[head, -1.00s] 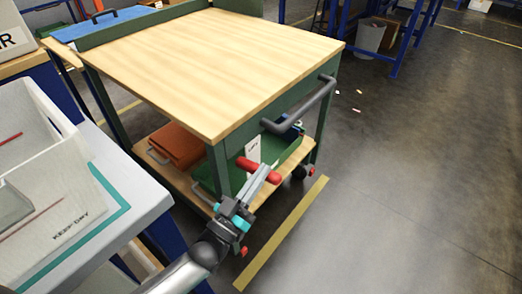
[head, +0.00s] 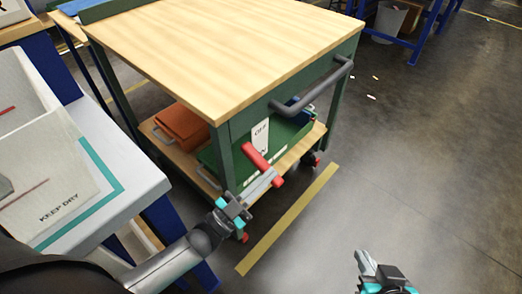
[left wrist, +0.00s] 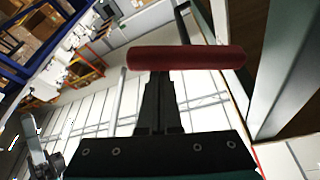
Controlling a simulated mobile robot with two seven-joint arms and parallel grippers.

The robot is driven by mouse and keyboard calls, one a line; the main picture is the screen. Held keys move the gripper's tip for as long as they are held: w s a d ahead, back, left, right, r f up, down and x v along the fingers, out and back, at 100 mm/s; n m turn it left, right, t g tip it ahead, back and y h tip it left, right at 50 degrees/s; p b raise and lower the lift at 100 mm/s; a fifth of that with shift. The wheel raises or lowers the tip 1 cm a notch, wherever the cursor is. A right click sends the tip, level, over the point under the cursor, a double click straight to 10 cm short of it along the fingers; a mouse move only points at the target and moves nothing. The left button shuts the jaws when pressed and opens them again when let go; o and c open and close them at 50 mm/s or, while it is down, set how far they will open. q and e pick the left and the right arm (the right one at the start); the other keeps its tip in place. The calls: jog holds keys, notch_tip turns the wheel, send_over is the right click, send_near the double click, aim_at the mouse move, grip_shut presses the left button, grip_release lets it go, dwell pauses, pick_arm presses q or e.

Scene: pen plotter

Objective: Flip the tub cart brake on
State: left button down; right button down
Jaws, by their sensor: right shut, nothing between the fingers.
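The tub cart (head: 228,75) has a wood top and green frame. On its near end is a red brake handle (head: 256,157), below a white label (head: 261,132) reading OFF at its upper end; the lower lettering is partly covered. The bar slopes down to the right. My left gripper (head: 271,176) crosses in front of the bar. In the left wrist view the red bar (left wrist: 186,57) lies across the fingertips and hides them; the fingers are close together, with the bar not visibly between them. My right gripper (head: 364,262) is shut and empty above the floor at lower right.
A grey push handle (head: 315,90) sticks out of the cart's end. The lower shelf holds a green tub (head: 215,160) and an orange item (head: 182,127). A white bin (head: 45,165) stands on the table at left.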

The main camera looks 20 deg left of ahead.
pick_arm(q)
jog(key=shift+a+f, duration=0.1)
jog(key=shift+f, duration=0.2)
dwell(0.4)
